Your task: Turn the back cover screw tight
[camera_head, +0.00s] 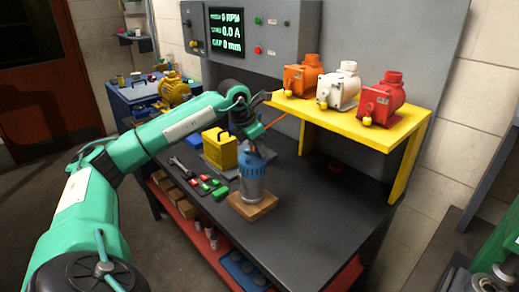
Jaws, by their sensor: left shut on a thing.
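A blue and grey motor (252,185) stands upright on a wooden block (252,207) on the dark workbench. My left arm reaches in from the left, and my left gripper (254,143) is directly above the motor, at its top end. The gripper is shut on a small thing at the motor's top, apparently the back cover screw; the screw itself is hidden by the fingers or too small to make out. My right gripper is not in view.
A yellow shelf (405,131) at the bench's right back carries an orange motor (303,77), a white motor (339,87) and a red motor (381,98). A yellow holder (219,150) and small tools lie left of the motor. The bench's right front is clear.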

